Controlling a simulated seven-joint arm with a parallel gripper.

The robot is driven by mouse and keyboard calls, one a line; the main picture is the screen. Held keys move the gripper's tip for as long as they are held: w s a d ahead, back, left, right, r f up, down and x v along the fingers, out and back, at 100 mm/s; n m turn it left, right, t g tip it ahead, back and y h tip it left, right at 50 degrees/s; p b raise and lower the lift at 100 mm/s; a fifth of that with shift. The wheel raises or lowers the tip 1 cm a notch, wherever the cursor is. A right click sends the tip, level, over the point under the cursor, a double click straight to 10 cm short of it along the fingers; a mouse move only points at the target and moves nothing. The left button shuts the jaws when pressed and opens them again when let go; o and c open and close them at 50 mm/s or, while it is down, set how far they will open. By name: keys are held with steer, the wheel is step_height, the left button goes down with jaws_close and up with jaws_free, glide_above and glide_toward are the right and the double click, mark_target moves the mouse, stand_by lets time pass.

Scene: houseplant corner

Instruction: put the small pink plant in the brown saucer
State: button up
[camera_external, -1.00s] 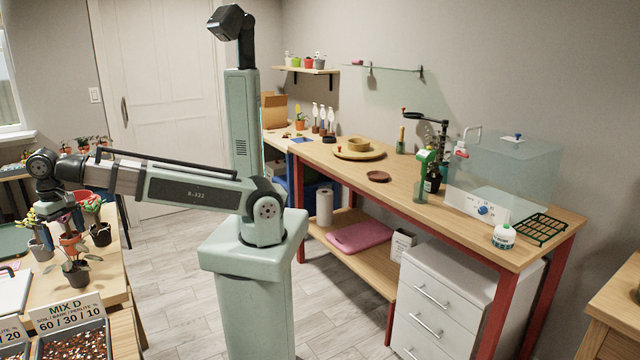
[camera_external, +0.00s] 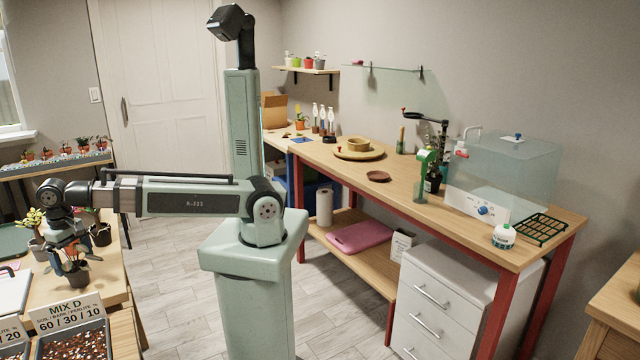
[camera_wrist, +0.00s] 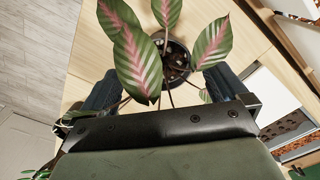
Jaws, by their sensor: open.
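The small pink plant, with green leaves striped pink (camera_wrist: 138,58), stands in a dark round pot in the wrist view. Its pot (camera_external: 77,280) shows at the lower left of the external view, on the wooden table. My gripper (camera_external: 72,258) points down at this plant. In the wrist view my gripper (camera_wrist: 162,90) is open, with one blue-grey finger on each side of the plant. I cannot tell whether the fingers touch the pot. The brown saucer (camera_external: 378,176) lies empty on the long red-legged workbench, far to the right.
Other potted plants (camera_external: 100,234) stand close behind on the same table. A tray of soil mix (camera_external: 75,342) with a sign is in front. On the workbench, a round wooden turntable (camera_external: 358,154) and a green bottle (camera_external: 421,178) flank the saucer, with bare wood around it.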

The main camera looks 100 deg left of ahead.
steer(key=shift+f, duration=0.15)
steer(key=shift+s+d+f, duration=0.1)
steer(key=shift+d+f, duration=0.05)
steer(key=shift+f, duration=2.3)
steer(key=shift+c, duration=0.5)
steer(key=c, duration=1)
steer(key=shift+r, duration=5.05)
